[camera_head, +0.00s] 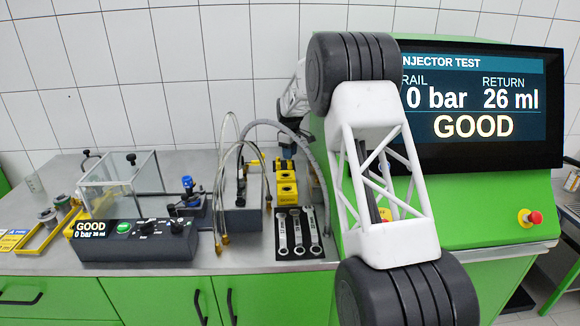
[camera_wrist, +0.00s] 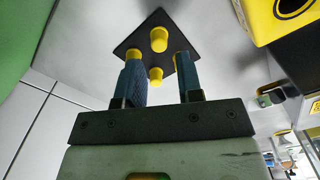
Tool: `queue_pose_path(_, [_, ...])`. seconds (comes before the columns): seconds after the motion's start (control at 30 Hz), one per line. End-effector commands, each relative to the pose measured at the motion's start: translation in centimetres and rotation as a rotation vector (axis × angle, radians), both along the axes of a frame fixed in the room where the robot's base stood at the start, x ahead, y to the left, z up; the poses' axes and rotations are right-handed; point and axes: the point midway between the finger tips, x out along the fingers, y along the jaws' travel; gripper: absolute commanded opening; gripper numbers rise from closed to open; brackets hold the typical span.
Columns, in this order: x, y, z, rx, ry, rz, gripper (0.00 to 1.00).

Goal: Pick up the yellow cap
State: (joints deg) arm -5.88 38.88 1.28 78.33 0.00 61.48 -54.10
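Several yellow caps sit on a dark square plate (camera_wrist: 137,37) in the wrist view. One yellow cap (camera_wrist: 158,38) is beyond the fingertips. Another yellow cap (camera_wrist: 155,75) shows in the gap between the fingers. Two more yellow caps, at the left (camera_wrist: 132,54) and right (camera_wrist: 179,55), are partly hidden behind the fingers. My gripper (camera_wrist: 157,60) is open, with its two blue fingers apart and nothing held between them. I cannot tell from this view whether the fingers touch any cap. In the head view my arm blocks the view of the caps.
A yellow and black block (camera_wrist: 285,25) stands right of the plate in the wrist view. In the head view, yellow blocks (camera_head: 287,187), a wrench mat (camera_head: 300,254), looping hoses (camera_head: 219,180), a black control box (camera_head: 135,241) and a clear case (camera_head: 115,185) crowd the bench.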

Motion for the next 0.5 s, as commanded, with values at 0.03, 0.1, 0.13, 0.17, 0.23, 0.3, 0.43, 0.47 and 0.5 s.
queue_pose_path(0.03, [0.0,0.0,-0.3,0.0,0.001,0.0,0.34])
queue_pose_path(0.1, [0.0,0.0,-0.9,0.0,0.001,0.0,0.34])
queue_pose_path(0.13, [0.0,-0.1,-1.2,0.0,0.001,0.0,0.34])
queue_pose_path(0.17, [0.0,-0.1,-1.5,0.0,0.001,0.0,0.34])
queue_pose_path(0.23, [0.1,-0.1,-2.2,0.0,0.002,0.0,0.34])
queue_pose_path(0.3, [0.1,-0.1,-3.0,0.0,0.001,0.0,0.34])
queue_pose_path(0.43, [0.1,-0.1,-4.4,0.0,0.002,0.0,0.34])
queue_pose_path(0.47, [0.1,-0.1,-4.6,0.0,0.002,0.0,0.34])
queue_pose_path(0.5, [0.1,-0.1,-4.8,0.0,0.002,0.0,0.34])
